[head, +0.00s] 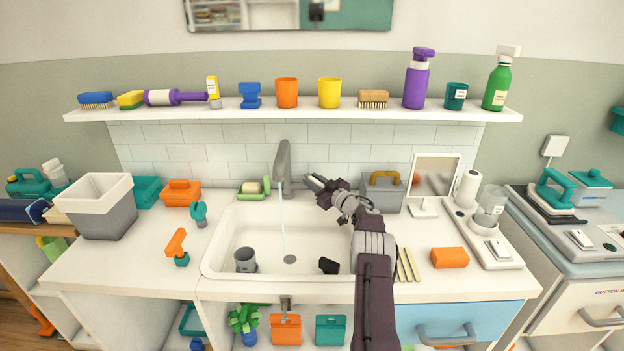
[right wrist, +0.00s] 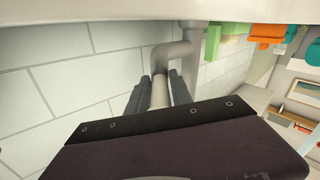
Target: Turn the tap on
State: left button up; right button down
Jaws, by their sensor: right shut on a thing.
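The grey tap (head: 283,160) stands at the back edge of the white sink (head: 215,240). A thin pale stream of water (head: 282,215) runs from its spout into the basin. My right gripper (head: 311,182) is just right of the tap body. In the right wrist view, the two dark fingers of my right gripper (right wrist: 161,92) are shut on the tap's grey lever (right wrist: 159,94), one on each side; the bent pipe shows beyond. My left gripper is not in view.
In the basin are a grey cup (head: 245,260) and a small black object (head: 329,266). A soap dish (head: 253,190) sits left of the tap. A grey box with a yellow handle (head: 382,192) stands right of my gripper. A loaded shelf (head: 230,116) hangs above.

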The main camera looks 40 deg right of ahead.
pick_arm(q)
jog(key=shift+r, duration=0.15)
pick_arm(e)
jog(key=shift+r, duration=0.2)
jog(key=c, duration=1.4)
grip_release()
jog(key=shift+c, duration=0.2)
jog(key=shift+o, duration=0.7)
jog(key=shift+w+f, duration=0.15)
